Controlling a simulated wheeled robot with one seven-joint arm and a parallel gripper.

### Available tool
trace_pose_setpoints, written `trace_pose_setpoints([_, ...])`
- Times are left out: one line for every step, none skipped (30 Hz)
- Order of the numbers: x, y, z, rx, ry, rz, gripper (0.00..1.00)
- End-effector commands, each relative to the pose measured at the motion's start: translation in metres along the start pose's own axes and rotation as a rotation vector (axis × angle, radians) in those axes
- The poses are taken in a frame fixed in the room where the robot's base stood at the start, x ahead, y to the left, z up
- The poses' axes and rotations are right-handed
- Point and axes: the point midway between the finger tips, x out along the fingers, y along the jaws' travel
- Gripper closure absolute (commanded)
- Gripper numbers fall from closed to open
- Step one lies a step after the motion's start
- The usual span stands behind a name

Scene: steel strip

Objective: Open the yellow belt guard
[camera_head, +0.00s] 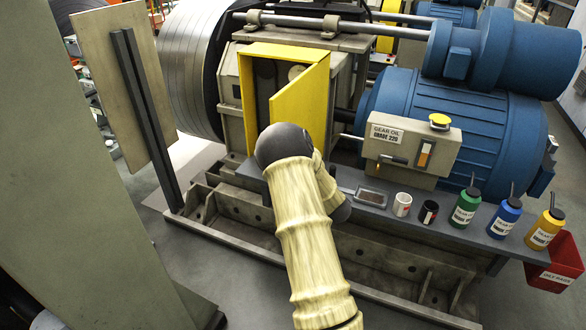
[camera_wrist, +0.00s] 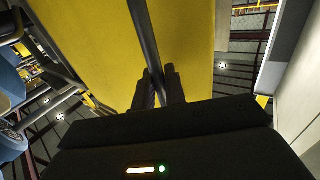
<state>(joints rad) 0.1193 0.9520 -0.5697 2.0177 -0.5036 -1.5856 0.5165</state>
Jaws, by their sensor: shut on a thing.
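The yellow belt guard (camera_head: 302,106) is a boxy frame with a door panel in the head view. The panel stands partly open, swung out toward me, and a round part shows inside through the gap at its left. The same yellow panel fills the middle of the wrist view (camera_wrist: 200,50). A dark bar handle (camera_wrist: 146,35) runs along it. My gripper (camera_wrist: 160,84) is shut on this handle, one finger on each side. In the head view my own arm hides the gripper and the handle.
A grey ledge right of my arm holds a small tray (camera_head: 371,197), two cups (camera_head: 402,204) and several bottles (camera_head: 466,206). A gear oil box (camera_head: 408,150) stands behind, before a blue motor (camera_head: 445,115). A board on a dark post (camera_head: 150,110) stands left. A red bin (camera_head: 555,265) hangs right.

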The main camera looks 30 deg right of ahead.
Motion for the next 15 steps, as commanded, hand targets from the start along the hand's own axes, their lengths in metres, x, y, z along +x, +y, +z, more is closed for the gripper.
trace_pose_setpoints([-0.0001,0.0022,-0.0028,-0.003,0.006,0.004,1.0])
trace_pose_setpoints([-0.0002,0.0023,-0.0028,-0.003,0.006,0.005,0.86])
trace_pose_setpoints([-0.0002,0.0023,-0.0027,-0.003,0.006,0.005,0.78])
trace_pose_setpoints([-0.0002,0.0022,-0.0025,-0.003,0.006,0.005,0.72])
trace_pose_setpoints([-0.0003,0.0021,-0.0023,-0.002,0.005,0.005,0.7])
trace_pose_setpoints([-0.0003,0.0019,-0.002,-0.002,0.005,0.004,0.7])
trace_pose_setpoints([-0.0002,0.0017,-0.0018,-0.002,0.004,0.004,0.7])
trace_pose_setpoints([-0.0002,0.0016,-0.0016,-0.002,0.004,0.004,0.7])
trace_pose_setpoints([-0.0002,0.0014,-0.0014,-0.001,0.003,0.004,0.7])
trace_pose_setpoints([-0.0002,0.0012,-0.0013,-0.001,0.003,0.003,0.7])
trace_pose_setpoints([-0.0002,0.0011,-0.0012,-0.001,0.003,0.003,0.7])
trace_pose_setpoints([-0.0003,0.0011,-0.001,-0.001,0.002,0.003,0.7])
trace_pose_setpoints([-0.0007,0.0011,-0.0009,-0.001,0.002,0.003,0.7])
trace_pose_setpoints([-0.0014,0.0011,-0.0007,-0.001,0.002,0.003,0.7])
trace_pose_setpoints([-0.003,0.0013,-0.0005,0.0,0.001,0.004,0.7])
